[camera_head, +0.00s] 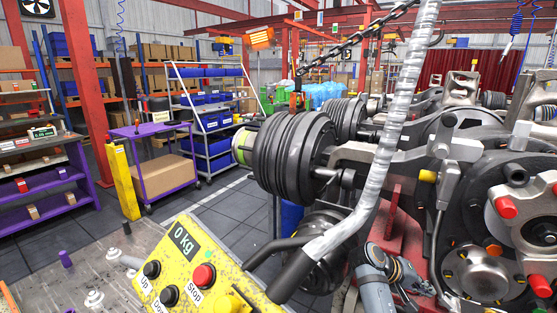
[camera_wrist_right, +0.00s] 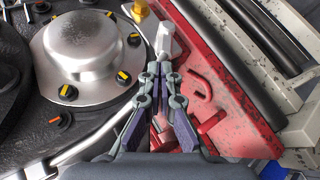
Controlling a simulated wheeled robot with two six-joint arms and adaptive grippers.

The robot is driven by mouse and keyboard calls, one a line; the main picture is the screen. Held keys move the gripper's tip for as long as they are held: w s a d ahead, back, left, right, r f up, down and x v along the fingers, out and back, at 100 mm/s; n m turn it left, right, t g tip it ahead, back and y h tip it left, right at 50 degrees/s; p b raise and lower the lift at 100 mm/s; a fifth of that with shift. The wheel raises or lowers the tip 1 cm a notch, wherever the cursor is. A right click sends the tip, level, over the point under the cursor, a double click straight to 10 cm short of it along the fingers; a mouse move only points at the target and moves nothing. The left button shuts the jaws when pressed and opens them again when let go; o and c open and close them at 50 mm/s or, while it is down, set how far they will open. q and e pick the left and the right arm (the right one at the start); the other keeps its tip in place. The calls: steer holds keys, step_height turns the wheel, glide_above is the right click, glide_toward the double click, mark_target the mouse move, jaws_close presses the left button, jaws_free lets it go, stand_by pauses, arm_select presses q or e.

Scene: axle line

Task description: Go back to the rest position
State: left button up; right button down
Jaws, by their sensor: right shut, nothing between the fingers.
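My right gripper (camera_head: 396,272) shows low in the head view, right of the centre, beside the axle machinery. In the right wrist view my right gripper (camera_wrist_right: 160,78) is shut, its fingertips together with nothing held between them. It points at a red metal part (camera_wrist_right: 215,85) and a pale block (camera_wrist_right: 166,42). A round silver hub (camera_wrist_right: 85,52) with several yellow and red-capped bolts lies left of the fingers. My left gripper does not show in the head view.
The axle assembly (camera_head: 440,155) with black discs (camera_head: 292,150) fills the right side. A yellow control box (camera_head: 190,270) reading 0 kg, with a grey-wrapped handle (camera_head: 385,140), stands in front. A purple cart (camera_head: 165,165) and shelves stand at the left. Grey floor (camera_head: 225,215) is clear between.

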steer(key=s+a+f+n+t+y, duration=0.15)
steer(key=s+a+f+y, duration=0.3)
steer(key=s+f, duration=0.75)
steer(key=s+a+t+y, duration=0.2)
steer(key=s+a+y, duration=0.4)
steer(key=s+a, duration=0.5)
steer(key=s+d+f+g, duration=0.1)
steer(key=s+d+f, duration=0.1)
steer(key=f, duration=1.3)
steer(key=s+d+f+g, duration=0.1)
steer(key=s+d+f, duration=0.15)
steer(key=f, duration=1.15)
steer(key=s+f, duration=1.3)
steer(key=s, duration=0.4)
steer(key=shift+s+d+f+g, duration=0.15)
steer(key=shift+s+f+g, duration=0.15)
steer(key=shift+f+g, duration=0.1)
